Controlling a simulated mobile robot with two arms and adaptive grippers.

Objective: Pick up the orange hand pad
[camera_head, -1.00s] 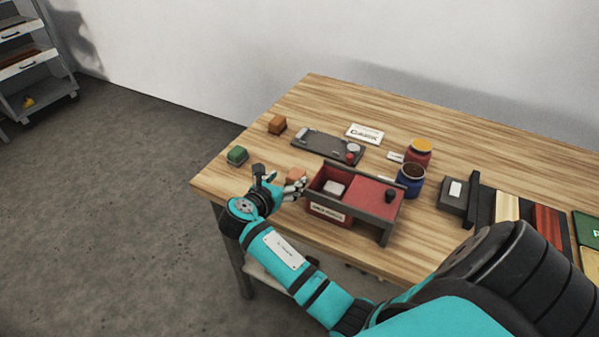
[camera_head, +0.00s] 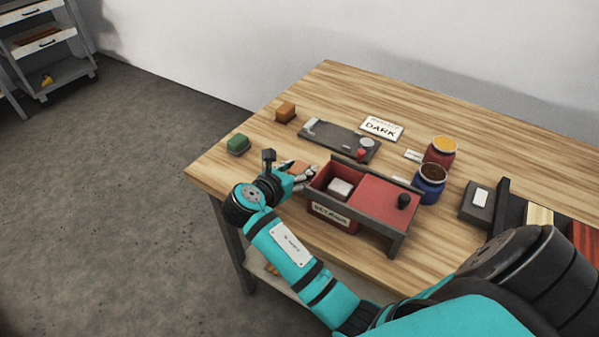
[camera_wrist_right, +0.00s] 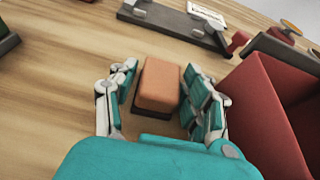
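An orange hand pad with a dark base (camera_wrist_right: 159,86) sits on the wooden table between the fingers of my right gripper (camera_wrist_right: 160,84). The fingers stand open on both sides, with narrow strips of wood showing beside the pad. In the head view my right gripper (camera_head: 300,176) reaches in low at the table's left part, and the orange pad (camera_head: 298,166) shows partly behind it. A browner orange block (camera_head: 285,112) lies farther back, and a green pad (camera_head: 238,144) lies to the left. My left gripper is not in view.
A red box with a dark frame (camera_head: 400,238) stands close right of my right gripper. A dark tray (camera_head: 333,136) lies behind it, near a "DARK" card (camera_head: 382,128). Red (camera_head: 441,156) and blue (camera_head: 428,187) jars stand farther right. The left table corner is clear.

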